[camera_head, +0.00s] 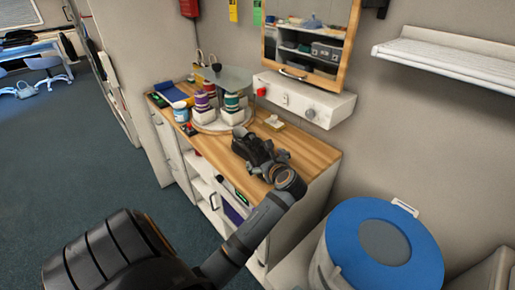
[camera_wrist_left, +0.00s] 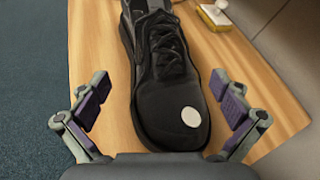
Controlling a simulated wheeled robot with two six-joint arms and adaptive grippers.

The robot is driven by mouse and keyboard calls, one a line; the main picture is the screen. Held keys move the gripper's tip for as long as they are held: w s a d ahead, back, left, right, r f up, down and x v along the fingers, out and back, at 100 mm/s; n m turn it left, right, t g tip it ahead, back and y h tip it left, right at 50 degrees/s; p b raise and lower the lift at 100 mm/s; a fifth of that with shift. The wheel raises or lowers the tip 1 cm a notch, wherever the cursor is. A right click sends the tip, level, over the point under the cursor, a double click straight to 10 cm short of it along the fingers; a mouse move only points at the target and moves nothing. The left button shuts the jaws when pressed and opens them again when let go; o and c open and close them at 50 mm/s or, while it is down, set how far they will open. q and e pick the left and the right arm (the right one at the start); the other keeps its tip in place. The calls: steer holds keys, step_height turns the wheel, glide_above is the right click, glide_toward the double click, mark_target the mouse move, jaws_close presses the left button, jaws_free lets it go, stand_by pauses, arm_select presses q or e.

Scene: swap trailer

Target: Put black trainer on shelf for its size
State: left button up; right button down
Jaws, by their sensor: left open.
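A black trainer (camera_wrist_left: 168,85) with black laces lies sole down on the wooden worktop. A blank-looking white round sticker (camera_wrist_left: 190,117) is on its toe; no size can be read. In the head view the trainer (camera_head: 241,134) is partly hidden behind my left gripper (camera_head: 264,156). My left gripper (camera_wrist_left: 165,95) is open, with one finger on each side of the toe end. Both fingers look apart from the shoe. My right gripper is not in view.
A round stand (camera_head: 214,124) with coloured spools is beside the trainer on the worktop (camera_head: 312,153). A white wall shelf (camera_head: 450,60) at upper right looks empty. A blue-lidded bin (camera_head: 345,240) stands at lower right.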

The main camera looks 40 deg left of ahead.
mark_target(263, 154)
arm_select(q)
steer(key=x, duration=0.5)
steer(key=shift+w+r, duration=0.1)
steer(key=shift+w, duration=0.05)
steer(key=shift+d+r, duration=0.1)
steer(key=shift+d, duration=0.05)
steer(key=shift+c, duration=1.7)
steer(key=c, duration=1.3)
steer(key=shift+r, duration=0.35)
step_height(263, 154, up, 3)
steer(key=shift+f, duration=0.15)
steer(key=s+r+p, duration=0.2)
steer(key=s+r, duration=0.1)
steer(key=s, duration=0.1)
steer(key=s+a+r+p, duration=0.1)
steer(key=s+r+p, duration=0.1)
steer(key=s, duration=0.3)
steer(key=s+a+r+p, duration=0.1)
steer(key=s+r+p, duration=0.2)
steer(key=s+r, duration=0.1)
steer(key=shift+s+r, duration=0.3)
steer(key=shift+s, duration=0.15)
